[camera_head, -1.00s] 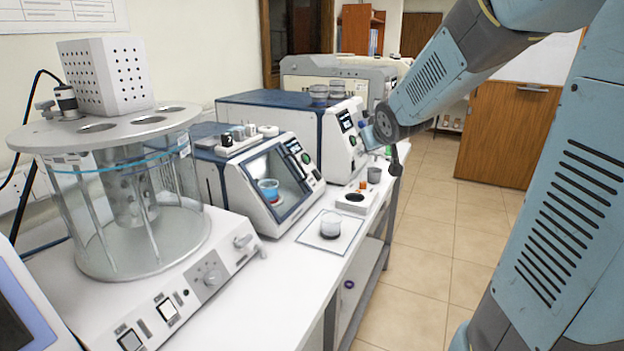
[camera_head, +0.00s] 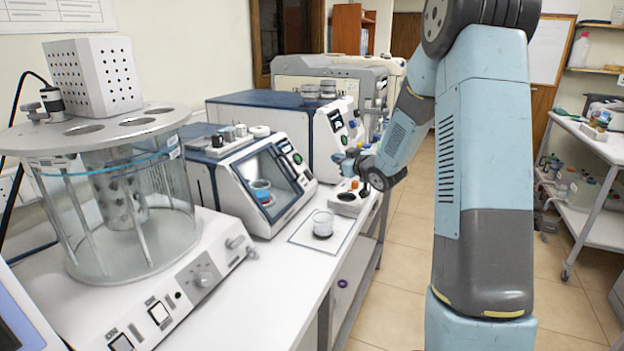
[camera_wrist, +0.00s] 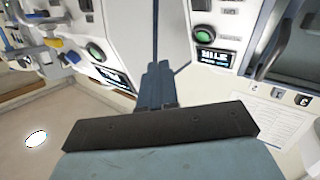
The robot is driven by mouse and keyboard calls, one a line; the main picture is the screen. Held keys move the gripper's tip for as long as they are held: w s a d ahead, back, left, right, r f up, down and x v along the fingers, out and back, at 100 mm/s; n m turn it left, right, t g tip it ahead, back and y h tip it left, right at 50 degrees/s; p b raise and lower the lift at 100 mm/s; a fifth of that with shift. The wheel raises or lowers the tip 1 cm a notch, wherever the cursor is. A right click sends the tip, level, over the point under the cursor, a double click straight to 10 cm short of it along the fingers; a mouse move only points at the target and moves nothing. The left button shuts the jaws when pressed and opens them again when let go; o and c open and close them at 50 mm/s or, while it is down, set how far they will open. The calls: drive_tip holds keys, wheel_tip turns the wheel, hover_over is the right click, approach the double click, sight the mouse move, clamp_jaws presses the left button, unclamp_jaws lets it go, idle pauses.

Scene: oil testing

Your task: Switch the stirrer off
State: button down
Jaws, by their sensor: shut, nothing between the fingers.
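A low white unit with a dark round top (camera_head: 349,197), which looks like the stirrer, sits near the bench's front edge in the head view. A small orange part (camera_head: 354,184) shows on it; whether this is its switch, and its setting, is too small to tell. My gripper (camera_head: 346,163) is above and just behind this unit, in front of the instruments. In the wrist view, my gripper (camera_wrist: 158,68) has its fingers together with nothing between them. I cannot make out the stirrer there.
Box instruments (camera_head: 280,180) and a glass bath (camera_head: 130,225) line the bench. The wrist view shows green buttons (camera_wrist: 95,51) and lit displays (camera_wrist: 213,57). A side table (camera_head: 590,140) stands right.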

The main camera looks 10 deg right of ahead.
sight(309, 171)
idle(0.3)
drive_tip(key=w+a+f, duration=0.3)
drive_tip(key=a+f, duration=0.2)
drive_tip(key=f, duration=0.1)
drive_tip(key=shift+w, duration=0.35)
drive_tip(key=shift+a+f, duration=0.1)
idle(2.1)
drive_tip(key=shift+w+a+f, duration=0.15)
drive_tip(key=shift+w+a, duration=0.05)
drive_tip(key=shift+w+a+f, duration=0.1)
drive_tip(key=shift+a+f, duration=0.05)
drive_tip(key=shift+f, duration=0.1)
idle(0.8)
drive_tip(key=shift+r, duration=0.1)
drive_tip(key=shift+s+d+r, duration=0.35)
drive_tip(key=shift+d+r, duration=0.05)
idle(0.5)
drive_tip(key=shift+s+d+r, duration=0.55)
drive_tip(key=shift+d+r, duration=0.2)
drive_tip(key=shift+r, duration=0.15)
drive_tip(key=shift+s+d+r, duration=0.5)
drive_tip(key=shift+d+r, duration=0.2)
drive_tip(key=shift+r, duration=0.15)
